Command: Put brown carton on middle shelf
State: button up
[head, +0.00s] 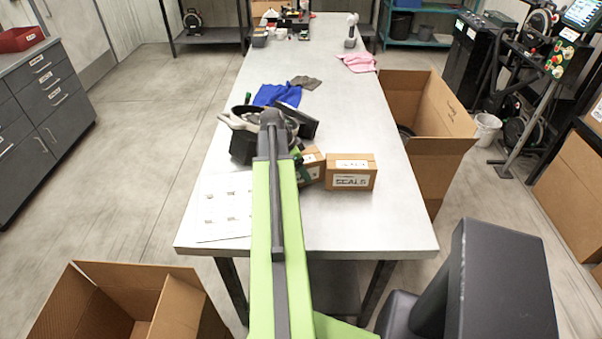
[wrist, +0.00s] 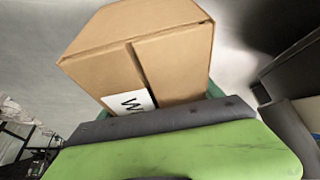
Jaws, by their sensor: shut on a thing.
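A brown carton (wrist: 150,60) with a white label showing part of a "W" fills the middle of the wrist view. My gripper (wrist: 165,118) is shut on it, with a grey-padded green finger across its near side. In the head view the held carton (head: 314,160) is partly hidden by my arm and gripper, over the worktable or touching it; I cannot tell which. A second brown carton (head: 351,174) labelled "SEALS" stands on the table just right of it. I cannot tell which shelf is the middle one.
The long grey worktable (head: 370,225) holds a paper sheet (head: 223,205), a blue cloth (head: 277,95) and dark parts near my arm. Open cardboard boxes stand at the right (head: 440,150) and front left (head: 130,305). A dark rack (head: 207,36) and a teal shelf unit (head: 415,42) stand at the back.

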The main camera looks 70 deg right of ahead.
jog(key=shift+f, duration=0.1)
jog(key=o, duration=2)
jog(key=shift+w+a+r+p, duration=0.1)
jog(key=shift+r+p, duration=0.3)
jog(key=shift+r, duration=0.2)
jog(key=p+v, duration=0.9)
jog(key=v, duration=0.1)
jog(key=shift+r+p, duration=0.2)
jog(key=shift+p, duration=0.15)
jog(key=shift+w+a+r+p, duration=0.2)
jog(key=shift+w+r+p, duration=0.05)
jog(key=shift+r+p, duration=0.15)
jog(key=shift+f, duration=0.1)
